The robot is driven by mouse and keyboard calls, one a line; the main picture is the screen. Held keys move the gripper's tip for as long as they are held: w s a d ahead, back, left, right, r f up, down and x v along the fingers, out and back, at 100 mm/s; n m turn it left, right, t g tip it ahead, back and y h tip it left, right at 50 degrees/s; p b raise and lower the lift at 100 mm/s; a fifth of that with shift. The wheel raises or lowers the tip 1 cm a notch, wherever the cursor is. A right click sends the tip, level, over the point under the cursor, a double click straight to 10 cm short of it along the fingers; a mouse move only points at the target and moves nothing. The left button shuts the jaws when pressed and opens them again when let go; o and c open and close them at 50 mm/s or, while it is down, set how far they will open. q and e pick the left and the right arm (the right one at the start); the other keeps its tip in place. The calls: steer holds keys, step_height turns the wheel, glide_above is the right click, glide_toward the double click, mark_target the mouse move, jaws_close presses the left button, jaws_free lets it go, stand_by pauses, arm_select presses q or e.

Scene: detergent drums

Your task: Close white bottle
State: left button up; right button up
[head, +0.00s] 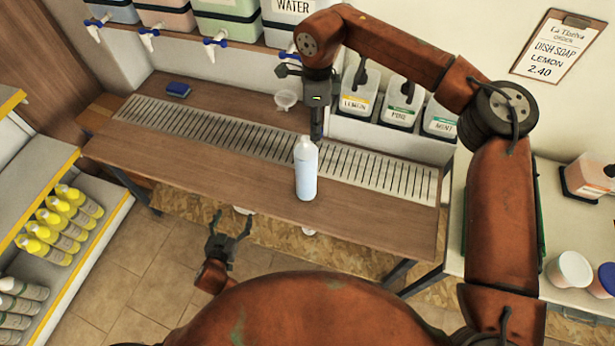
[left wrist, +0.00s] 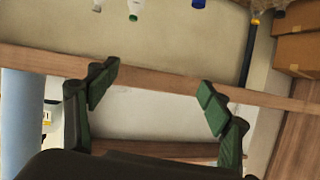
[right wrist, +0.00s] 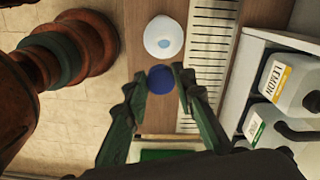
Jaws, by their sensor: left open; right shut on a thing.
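The white bottle (head: 306,170) stands upright on the wooden counter, near the slatted drain. From above, its neck shows without a cap in the right wrist view (right wrist: 164,37). My left gripper (head: 229,224) is open and empty, low in front of the counter's edge. Its spread fingers also show in the left wrist view (left wrist: 158,95).
A blue sponge (head: 178,89) and a white funnel (head: 286,99) are on the counter behind. Labelled jugs with pumps (head: 357,103) stand at the back right. Taps (head: 215,43) hang above. A shelf of yellow-capped bottles (head: 62,225) is at left.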

mark_target(306, 181)
arm_select(q)
steer(key=w+d+r+t+h, duration=0.2)
steer(key=d+r, duration=0.1)
steer(key=r, duration=0.6)
steer(key=d+m+h, duration=0.1)
steer(key=d, duration=0.1)
steer(key=d+r+m+h, duration=0.1)
steer(key=d, duration=0.2)
steer(key=d+m+h, duration=0.1)
steer(key=d, duration=0.2)
steer(key=shift+w+d+r+h, duration=0.1)
steer(key=shift+w+r+h, duration=0.1)
steer(key=shift+h, duration=0.2)
steer(key=d+m+h, duration=0.1)
steer(key=d, duration=0.1)
steer(key=s+d+m+g+h, duration=0.1)
steer(key=d, duration=0.1)
steer(key=d+h, duration=0.2)
steer(key=shift+s+m, duration=0.4)
steer(key=shift+s+d+g+h, duration=0.2)
steer(key=shift+d+g+h, duration=0.15)
steer(key=shift+d, duration=0.2)
arm_select(e)
steer(key=shift+w+a+r+m, duration=0.35)
steer(key=shift+a+r+m, duration=0.3)
steer(key=shift+r, duration=0.2)
steer(key=shift+w+a+r+m, duration=0.3)
steer(key=shift+a+r+m, duration=0.25)
steer(key=shift+a+r, duration=0.2)
